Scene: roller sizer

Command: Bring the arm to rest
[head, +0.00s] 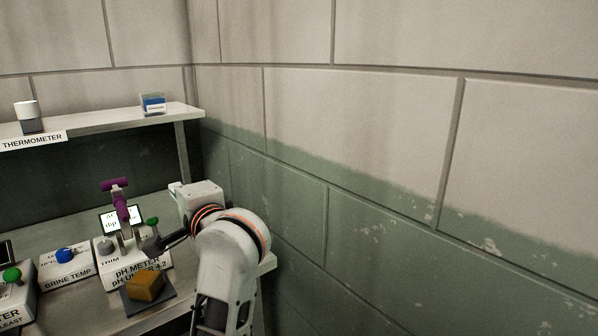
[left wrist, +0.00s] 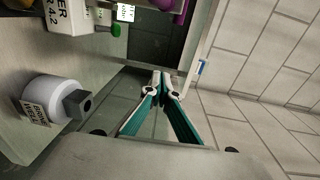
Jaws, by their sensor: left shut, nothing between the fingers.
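My left arm rises from the bottom of the head view beside the right end of the bench. My left gripper (head: 178,189) is at the arm's far end, just right of the pH meter (head: 118,262). In the left wrist view the gripper's teal fingers (left wrist: 160,86) are together with nothing between them, pointing towards the dark back wall under the shelf. They look clear of everything around them. The finger details are too small to tell in the head view. My right gripper is not in view.
A purple handle (head: 119,202) rises by the meter; an orange-brown block (head: 145,285) lies in front. A shelf (head: 100,124) runs above. The wall (head: 400,150) at the right is bare.

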